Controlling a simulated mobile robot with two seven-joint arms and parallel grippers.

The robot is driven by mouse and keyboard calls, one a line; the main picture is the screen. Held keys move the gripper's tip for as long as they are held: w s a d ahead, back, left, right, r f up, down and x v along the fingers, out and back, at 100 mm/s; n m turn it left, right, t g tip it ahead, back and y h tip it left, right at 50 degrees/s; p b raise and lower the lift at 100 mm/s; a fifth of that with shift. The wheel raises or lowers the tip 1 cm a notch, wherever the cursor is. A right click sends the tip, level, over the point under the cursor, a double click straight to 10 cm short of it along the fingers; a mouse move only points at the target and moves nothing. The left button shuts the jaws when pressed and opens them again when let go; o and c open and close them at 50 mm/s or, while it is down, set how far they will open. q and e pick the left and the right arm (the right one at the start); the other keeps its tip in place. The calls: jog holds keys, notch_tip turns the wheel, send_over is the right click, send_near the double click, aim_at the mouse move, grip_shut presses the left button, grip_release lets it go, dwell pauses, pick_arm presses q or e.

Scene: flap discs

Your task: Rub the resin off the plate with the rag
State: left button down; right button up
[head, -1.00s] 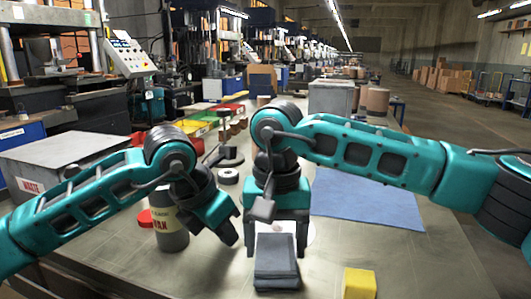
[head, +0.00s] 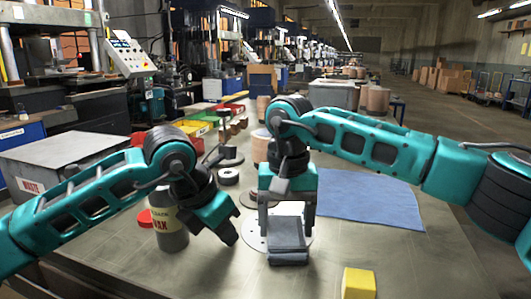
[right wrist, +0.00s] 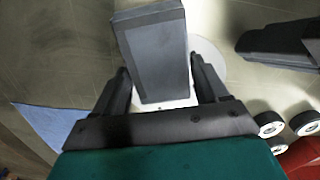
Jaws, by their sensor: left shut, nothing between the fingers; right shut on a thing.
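I cannot tell whether rag and plate touch, and no resin can be made out. My left gripper (head: 230,238) is shut and empty, left of the plate.
A labelled can (head: 170,232) stands close left of my left gripper. A yellow block (head: 358,283) lies front right, and a blue mat (head: 368,196) behind right. A disc stand (head: 222,150) and coloured bins (head: 193,128) are at the back left.

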aim_at(275, 247)
jog(key=shift+w+d, duration=0.2)
jog(key=shift+w, duration=0.45)
jog(key=shift+s+a+f, duration=0.1)
jog(key=shift+s+a, duration=0.15)
jog(key=shift+s, duration=0.4)
jog(key=shift+s+a, duration=0.2)
jog(key=shift+s, duration=0.45)
jog(key=shift+s+a+f, duration=0.1)
jog(key=shift+s+a, duration=0.15)
jog(key=shift+s, duration=0.4)
jog(key=shift+s+a+r, duration=0.1)
jog(key=shift+s+a, duration=0.2)
jog(key=shift+s, duration=0.45)
jog(key=shift+s+a, duration=0.3)
jog(key=shift+s, duration=0.45)
jog(key=shift+w+d+r, duration=0.1)
jog(key=shift+w+d, duration=0.25)
jog(key=shift+w, duration=0.55)
jog(key=shift+w+d+r, duration=0.1)
jog(key=shift+w+d, duration=0.2)
jog(key=shift+w, duration=0.55)
jog(key=shift+w+d+f, duration=0.1)
jog(key=shift+w+d, duration=0.25)
jog(key=shift+w, duration=0.5)
jog(key=shift+w+d+f, duration=0.1)
jog(key=shift+w+d, duration=0.2)
jog(key=shift+w, duration=0.5)
jog(key=shift+r, duration=3.6)
pick_arm(q)
jog(key=shift+r, duration=0.1)
